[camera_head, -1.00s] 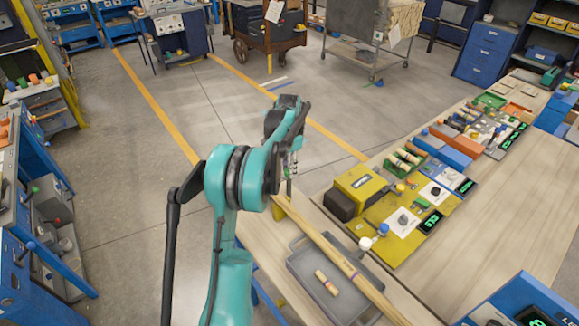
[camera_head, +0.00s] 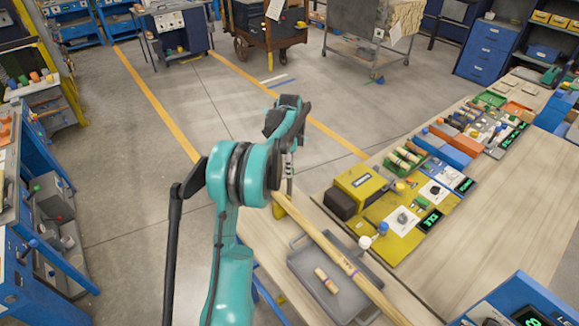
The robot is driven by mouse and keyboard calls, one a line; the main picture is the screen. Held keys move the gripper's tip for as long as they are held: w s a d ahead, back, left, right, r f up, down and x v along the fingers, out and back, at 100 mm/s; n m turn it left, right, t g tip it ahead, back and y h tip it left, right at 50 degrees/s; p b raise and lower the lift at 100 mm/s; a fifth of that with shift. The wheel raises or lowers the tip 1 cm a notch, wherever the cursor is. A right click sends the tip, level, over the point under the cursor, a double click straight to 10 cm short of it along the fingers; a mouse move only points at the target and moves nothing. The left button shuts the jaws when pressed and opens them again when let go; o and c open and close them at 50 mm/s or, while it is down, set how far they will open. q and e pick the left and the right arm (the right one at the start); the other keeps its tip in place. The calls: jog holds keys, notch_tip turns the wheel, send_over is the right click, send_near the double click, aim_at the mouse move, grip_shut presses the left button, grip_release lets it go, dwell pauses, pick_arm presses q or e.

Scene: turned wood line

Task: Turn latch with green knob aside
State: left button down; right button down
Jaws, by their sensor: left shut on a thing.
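My left gripper (camera_head: 289,186) points down there, at the far end of a long wooden rail (camera_head: 330,250). It is shut on the latch's green knob, which is too small and too covered by the fingers to make out. The latch's body is hidden too, so its angle cannot be told. My right gripper is not in view.
Open floor lies left of the bench.

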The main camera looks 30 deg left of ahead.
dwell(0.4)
pick_arm(q)
jog(key=c, duration=1.1)
grip_release()
jog(key=shift+c, duration=0.2)
jog(key=shift+r, duration=0.1)
notch_tip(320, 180, up, 12)
